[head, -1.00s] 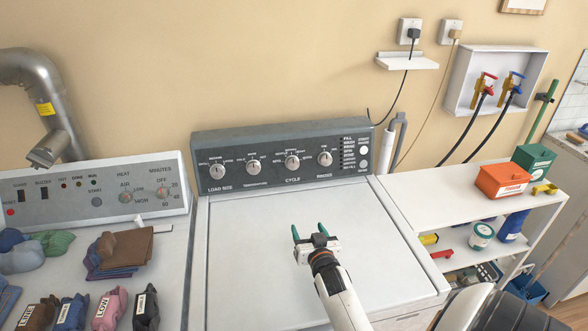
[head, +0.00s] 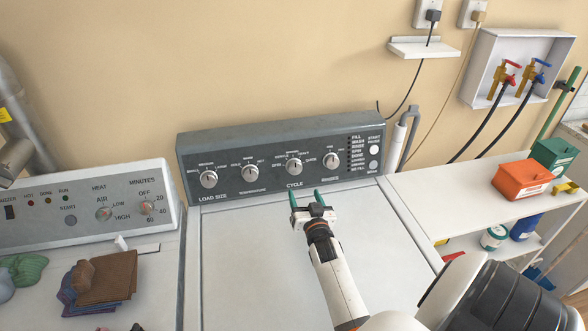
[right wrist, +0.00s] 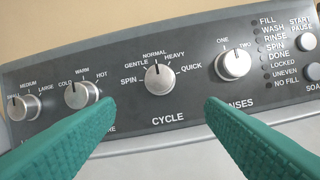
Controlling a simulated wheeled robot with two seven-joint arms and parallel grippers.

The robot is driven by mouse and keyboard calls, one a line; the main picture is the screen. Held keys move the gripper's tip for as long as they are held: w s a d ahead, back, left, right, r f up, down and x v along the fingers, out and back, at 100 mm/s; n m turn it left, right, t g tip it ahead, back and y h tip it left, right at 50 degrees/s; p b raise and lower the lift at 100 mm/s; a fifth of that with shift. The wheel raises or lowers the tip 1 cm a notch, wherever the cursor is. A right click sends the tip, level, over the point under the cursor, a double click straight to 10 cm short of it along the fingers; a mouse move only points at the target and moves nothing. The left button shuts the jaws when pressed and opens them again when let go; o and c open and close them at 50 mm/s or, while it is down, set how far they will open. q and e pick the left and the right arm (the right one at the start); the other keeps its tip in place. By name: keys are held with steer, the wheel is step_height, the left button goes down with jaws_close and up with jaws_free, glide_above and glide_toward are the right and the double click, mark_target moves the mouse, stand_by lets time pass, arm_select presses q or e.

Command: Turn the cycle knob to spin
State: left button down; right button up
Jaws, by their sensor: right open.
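The cycle knob (head: 295,167) is a round silver dial on the washer's dark control panel (head: 226,147). In the right wrist view the cycle knob (right wrist: 159,78) sits near the middle, its mark pointing up at about NORMAL. SPIN (right wrist: 128,80) is printed to its left. My right gripper (head: 306,196) is open and empty, just in front of the panel and below the CYCLE label. In the right wrist view its green fingers (right wrist: 160,104) stand wide apart, below the knob and either side of it, apart from it. My left gripper is not in view.
The load size knob (head: 208,179) and temperature knob (head: 250,172) are left of the cycle knob; the rinses knob (head: 331,161) is right. A dryer panel (head: 82,211) stands at left. A white shelf (head: 445,195) with an orange box (head: 521,180) is at right. The washer lid is clear.

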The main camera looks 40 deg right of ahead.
mark_target(296, 171)
steer(key=b+x, duration=0.4)
steer(key=x, duration=0.1)
steer(key=shift+w+d, duration=0.2)
steer(key=shift+w, duration=0.1)
steer(key=b+x, duration=0.2)
steer(key=x, duration=0.2)
steer(key=shift+f, duration=0.15)
steer(key=shift+w+d+r, duration=0.1)
steer(key=shift+w+r, duration=0.1)
steer(key=shift+w, duration=0.15)
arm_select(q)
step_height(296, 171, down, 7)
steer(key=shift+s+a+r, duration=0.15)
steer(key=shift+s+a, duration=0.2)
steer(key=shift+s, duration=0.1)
arm_select(e)
steer(key=c, duration=1)
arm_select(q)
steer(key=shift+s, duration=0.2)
